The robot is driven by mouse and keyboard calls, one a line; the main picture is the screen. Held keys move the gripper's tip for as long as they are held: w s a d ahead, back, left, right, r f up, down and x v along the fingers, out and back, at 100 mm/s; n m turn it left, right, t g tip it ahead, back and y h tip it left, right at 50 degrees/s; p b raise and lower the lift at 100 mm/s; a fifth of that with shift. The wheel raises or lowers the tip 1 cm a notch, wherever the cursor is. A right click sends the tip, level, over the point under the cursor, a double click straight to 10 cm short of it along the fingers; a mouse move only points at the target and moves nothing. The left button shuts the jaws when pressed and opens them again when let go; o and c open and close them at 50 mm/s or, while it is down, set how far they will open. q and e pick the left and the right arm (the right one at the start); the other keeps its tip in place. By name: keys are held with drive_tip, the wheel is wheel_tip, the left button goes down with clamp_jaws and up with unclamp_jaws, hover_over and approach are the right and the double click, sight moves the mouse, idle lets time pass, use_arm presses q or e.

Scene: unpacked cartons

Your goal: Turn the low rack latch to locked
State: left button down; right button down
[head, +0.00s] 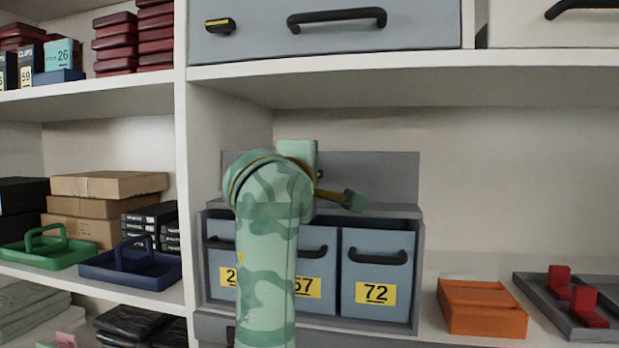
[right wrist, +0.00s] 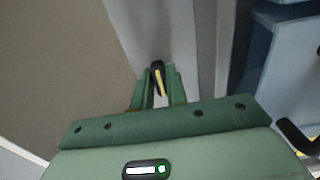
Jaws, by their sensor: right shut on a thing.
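The low rack (head: 417,270) is a grey frame with a raised back panel, standing on the middle shelf and holding blue-grey bins. In the right wrist view, the low rack latch (right wrist: 157,80) is a small black handle with a yellow stripe on a grey surface. My right gripper (right wrist: 159,72) is shut on it, one green finger on each side. In the head view my camouflage-green arm stands in front of the rack and hides the latch and part of the bins. I cannot tell the latch's setting. My left gripper is not in view.
A bin marked 72 (head: 375,265) is at the rack's right. A grey drawer (head: 260,35) above has a similar black-and-yellow latch (head: 220,25). An orange box (head: 482,310) and a grey tray with red parts (head: 560,300) are right of the rack. A white upright (head: 181,150) stands left.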

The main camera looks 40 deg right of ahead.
drive_tip(key=shift+f, duration=0.15)
drive_tip(key=c, duration=1.4)
unclamp_jaws()
drive_tip(key=p+v, duration=0.3)
drive_tip(key=v, duration=1.3)
drive_tip(key=shift+s, duration=0.15)
drive_tip(key=shift+a, duration=0.1)
